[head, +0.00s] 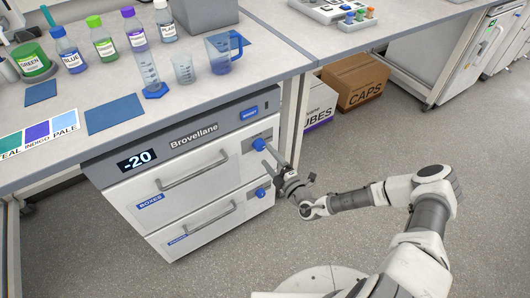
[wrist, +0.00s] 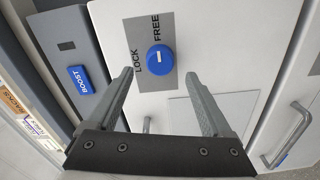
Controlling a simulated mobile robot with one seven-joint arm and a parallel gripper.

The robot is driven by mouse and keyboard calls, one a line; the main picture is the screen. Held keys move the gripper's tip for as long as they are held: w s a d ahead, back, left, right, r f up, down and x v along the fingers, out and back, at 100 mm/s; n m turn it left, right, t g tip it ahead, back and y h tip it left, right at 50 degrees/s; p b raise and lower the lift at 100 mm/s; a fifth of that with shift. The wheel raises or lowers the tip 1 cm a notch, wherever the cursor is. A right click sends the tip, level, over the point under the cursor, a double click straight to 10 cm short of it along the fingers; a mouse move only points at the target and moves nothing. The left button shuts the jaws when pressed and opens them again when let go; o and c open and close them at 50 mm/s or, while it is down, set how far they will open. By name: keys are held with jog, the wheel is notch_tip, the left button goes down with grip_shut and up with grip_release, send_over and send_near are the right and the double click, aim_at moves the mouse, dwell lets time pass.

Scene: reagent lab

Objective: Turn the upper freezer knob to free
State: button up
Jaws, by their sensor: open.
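The upper freezer knob (head: 259,144) is a round blue knob on the upper right of the freezer front. It also shows in the wrist view (wrist: 160,59), on a grey plate marked LOCK and FREE. A small pale mark shows on the knob; which label it points to I cannot tell. My gripper (wrist: 160,76) is open, with one finger to each side below the knob in the wrist view. Nothing is between the fingers. In the head view my gripper (head: 272,153) is close in front of the upper knob; whether it touches is unclear.
A lower blue knob (head: 260,192) sits beneath, beside the lower drawer. The upper drawer handle (head: 194,170) is to the left. A blue BOOST button (wrist: 80,79) is near the knob. Bottles and beakers stand on the bench above. The floor at right is clear.

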jog(key=p+v, duration=0.1)
jog(key=v, duration=1.3)
jog(key=shift+s+d, duration=0.1)
jog(key=shift+s, duration=0.05)
